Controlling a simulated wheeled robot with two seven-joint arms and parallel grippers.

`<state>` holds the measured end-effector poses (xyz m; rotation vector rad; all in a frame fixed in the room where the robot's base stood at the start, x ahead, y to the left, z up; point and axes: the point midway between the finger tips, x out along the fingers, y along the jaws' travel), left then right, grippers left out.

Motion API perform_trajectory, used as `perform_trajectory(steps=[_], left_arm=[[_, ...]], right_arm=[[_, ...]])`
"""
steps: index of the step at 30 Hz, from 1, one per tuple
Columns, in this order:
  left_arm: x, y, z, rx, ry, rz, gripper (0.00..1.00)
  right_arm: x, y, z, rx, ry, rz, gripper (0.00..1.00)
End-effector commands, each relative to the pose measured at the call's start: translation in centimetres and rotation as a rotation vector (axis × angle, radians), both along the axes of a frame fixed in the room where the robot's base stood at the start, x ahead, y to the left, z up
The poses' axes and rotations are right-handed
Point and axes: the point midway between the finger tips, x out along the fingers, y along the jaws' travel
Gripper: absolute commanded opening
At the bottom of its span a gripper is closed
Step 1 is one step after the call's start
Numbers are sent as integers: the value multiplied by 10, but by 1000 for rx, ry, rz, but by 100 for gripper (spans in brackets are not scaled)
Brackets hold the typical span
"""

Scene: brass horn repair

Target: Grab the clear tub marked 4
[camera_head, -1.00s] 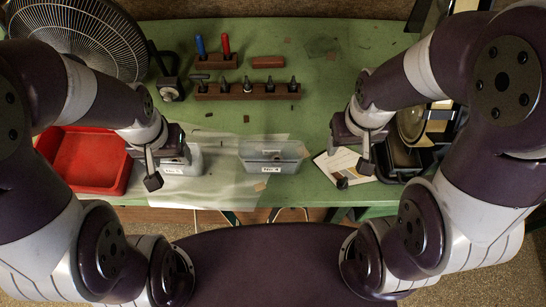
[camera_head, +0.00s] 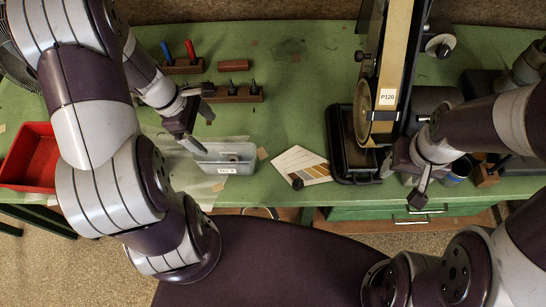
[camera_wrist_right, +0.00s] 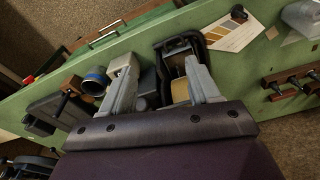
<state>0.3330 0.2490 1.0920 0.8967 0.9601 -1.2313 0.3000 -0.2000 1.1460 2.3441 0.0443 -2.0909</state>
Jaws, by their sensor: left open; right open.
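A clear tub (camera_head: 224,154) with a white label stands near the table's front edge in the head view; the label's small print is hard to read. A pale tub corner (camera_wrist_right: 302,17) shows at the upper right of the right wrist view. My left gripper (camera_head: 199,131) is open and empty, just above and beside the tub's left rear side; contact cannot be told. A second tub, seen earlier to the left, is hidden behind my left arm. My right gripper (camera_head: 402,182) is open and empty near the sander's black base, far right of the tub; its fingers (camera_wrist_right: 161,88) are spread.
A red tray (camera_head: 32,157) lies at the left. Tool racks (camera_head: 234,95) stand behind the tub. A card with colour swatches (camera_head: 302,166) lies right of it. The belt sander (camera_head: 385,95) stands further right, with a blue-rimmed cup (camera_wrist_right: 95,82) nearby. Green table is clear mid-back.

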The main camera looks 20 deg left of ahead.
Motion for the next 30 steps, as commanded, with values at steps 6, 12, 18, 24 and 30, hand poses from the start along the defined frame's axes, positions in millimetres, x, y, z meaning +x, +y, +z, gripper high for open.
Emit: perform_trajectory(steps=[6,12,18,24,30], left_arm=[[3,-11,-13,-34,38,106,91],[6,-27,-55,-32,37,103,91],[7,-37,-77,-29,37,102,91],[7,-52,-109,-28,35,100,91],[8,-54,-114,-27,33,100,91]], right_arm=[[0,0,0,0,0,1,61],[0,0,-2,0,0,1,61],[0,0,0,0,0,1,61],[0,0,1,0,0,1,61],[0,0,1,0,0,1,61]])
